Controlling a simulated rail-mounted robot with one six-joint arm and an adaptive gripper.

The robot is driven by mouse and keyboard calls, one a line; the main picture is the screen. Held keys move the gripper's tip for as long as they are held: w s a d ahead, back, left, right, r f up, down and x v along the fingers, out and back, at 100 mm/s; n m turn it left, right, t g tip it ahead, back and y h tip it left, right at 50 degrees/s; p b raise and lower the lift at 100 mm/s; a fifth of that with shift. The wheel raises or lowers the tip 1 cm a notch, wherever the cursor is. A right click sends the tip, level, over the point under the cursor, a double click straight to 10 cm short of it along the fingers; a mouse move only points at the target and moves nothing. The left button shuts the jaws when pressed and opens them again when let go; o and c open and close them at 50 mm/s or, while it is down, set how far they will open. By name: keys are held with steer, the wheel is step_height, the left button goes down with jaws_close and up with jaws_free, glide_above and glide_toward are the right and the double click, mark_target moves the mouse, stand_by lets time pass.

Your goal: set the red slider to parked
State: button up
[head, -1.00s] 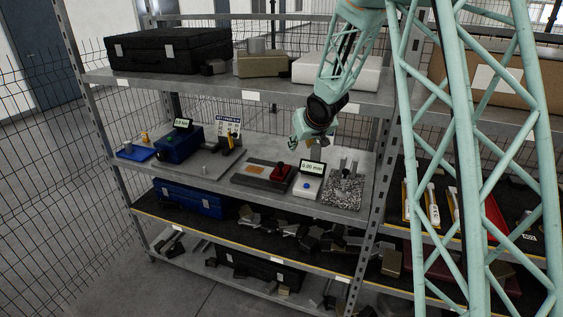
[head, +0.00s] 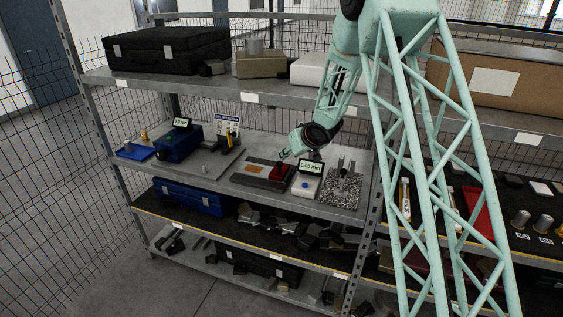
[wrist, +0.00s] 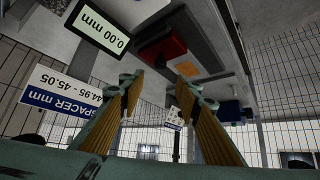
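The red slider (head: 278,171) is a red block at the right part of a dark grey base plate (head: 248,179), with a flat orange patch to its left. In the wrist view the red slider (wrist: 163,50) shows beyond the fingertips, with the orange patch beside it. My gripper (head: 283,156) is just above the red slider in the head view. In the wrist view my gripper (wrist: 160,78) has its two fingers apart with nothing between them. I cannot tell from the views whether a finger touches the slider.
A display reading 0.00 mm (head: 311,167) stands close to the right of the slider; a speckled block with posts (head: 340,187) is beyond it. A blue device (head: 179,147) stands to the left. The upper shelf (head: 190,86) overhangs. A spacer label (wrist: 60,98) shows in the wrist view.

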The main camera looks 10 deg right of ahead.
mark_target(280, 162)
stand_by(0.5)
steer(key=shift+p+x, duration=0.45)
steer(key=shift+x, duration=6.45)
steer(key=shift+c, duration=0.4)
jaws_close()
